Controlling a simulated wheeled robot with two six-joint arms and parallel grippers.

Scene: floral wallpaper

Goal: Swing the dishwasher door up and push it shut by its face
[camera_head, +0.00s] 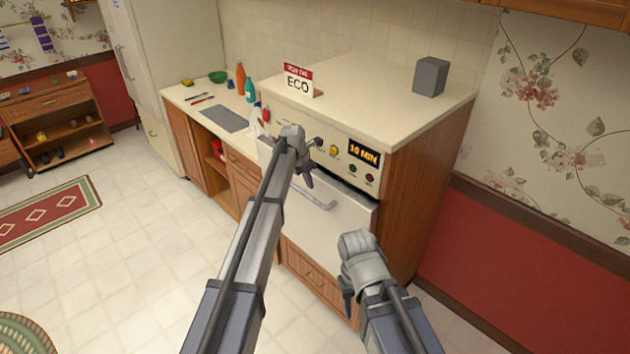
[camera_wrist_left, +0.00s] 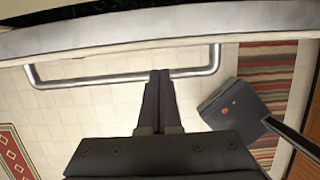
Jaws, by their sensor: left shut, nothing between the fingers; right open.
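The dishwasher door (camera_head: 330,222) is a pale panel with a metal bar handle (camera_head: 316,197), below the control panel (camera_head: 330,145). It stands nearly upright, with a dark gap along its top edge, so it looks slightly ajar. My left gripper (camera_head: 308,178) is shut and empty at the upper part of the door, near the handle. In the left wrist view the closed fingertips (camera_wrist_left: 160,74) overlap the handle bar (camera_wrist_left: 120,78) below the door's edge (camera_wrist_left: 150,28); contact cannot be told. My right gripper (camera_head: 346,300) is open and empty, lower right, in front of the drawers.
A counter (camera_head: 190,95) with bottles, a green bowl and a grey mat runs left of the dishwasher. An ECO sign (camera_head: 298,82) and a grey block (camera_head: 431,76) stand on top. Wooden drawers (camera_head: 310,272) lie below the door.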

